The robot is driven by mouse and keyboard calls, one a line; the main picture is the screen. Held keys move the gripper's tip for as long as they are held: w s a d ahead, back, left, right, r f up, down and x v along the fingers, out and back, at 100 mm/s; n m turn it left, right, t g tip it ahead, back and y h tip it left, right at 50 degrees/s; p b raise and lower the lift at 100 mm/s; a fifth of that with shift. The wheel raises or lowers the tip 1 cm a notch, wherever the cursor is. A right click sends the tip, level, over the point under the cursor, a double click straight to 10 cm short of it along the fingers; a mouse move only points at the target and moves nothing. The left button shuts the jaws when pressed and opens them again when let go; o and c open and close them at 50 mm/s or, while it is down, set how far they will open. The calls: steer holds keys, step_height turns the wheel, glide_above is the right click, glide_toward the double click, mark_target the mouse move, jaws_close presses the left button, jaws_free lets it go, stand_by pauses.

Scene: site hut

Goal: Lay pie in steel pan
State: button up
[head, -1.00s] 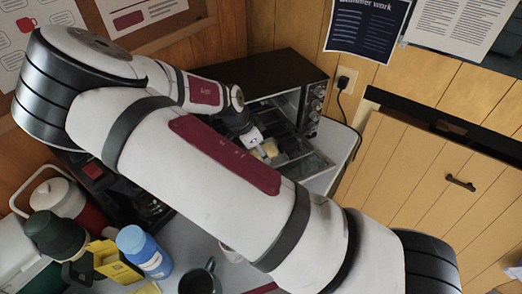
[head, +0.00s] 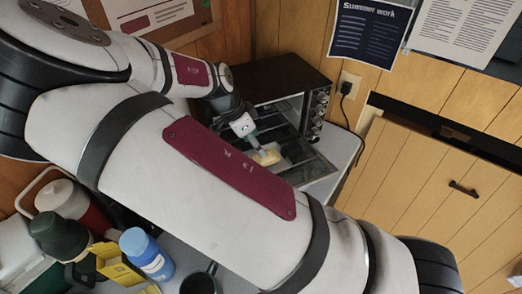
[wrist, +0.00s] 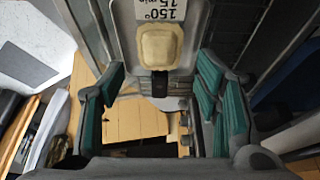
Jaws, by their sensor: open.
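The pie (head: 266,155) is a small pale-yellow pastry at the open front of the toaster oven (head: 275,82). In the wrist view the pie (wrist: 160,47) lies on a pale grey, pan-like surface (wrist: 126,38), with a dark piece like a handle below it. I cannot tell for sure that this is the steel pan. My gripper (head: 250,138) is just up and left of the pie in the head view. In the wrist view my gripper (wrist: 158,88) has its teal-padded fingers wide apart, with nothing between them and the pie beyond the tips.
A card (wrist: 160,10) reading 150° and 15 lies behind the pie. The oven's sides and dark racks (wrist: 228,30) stand close by. A blue bottle (head: 146,253), a dark mug (head: 200,281) and a yellow box (head: 118,262) stand at the lower left.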

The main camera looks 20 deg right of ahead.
steer(key=s+d+r+n+t+y, duration=0.1)
steer(key=s+r+n+t+y, duration=0.1)
steer(key=s+r+n, duration=0.6)
steer(key=s+d+r+n+t+y, duration=0.2)
steer(key=s+r+n, duration=0.6)
steer(key=s+r, duration=1)
steer(key=shift+d+n+y, duration=0.15)
steer(key=shift+n+y, duration=0.15)
stand_by(0.6)
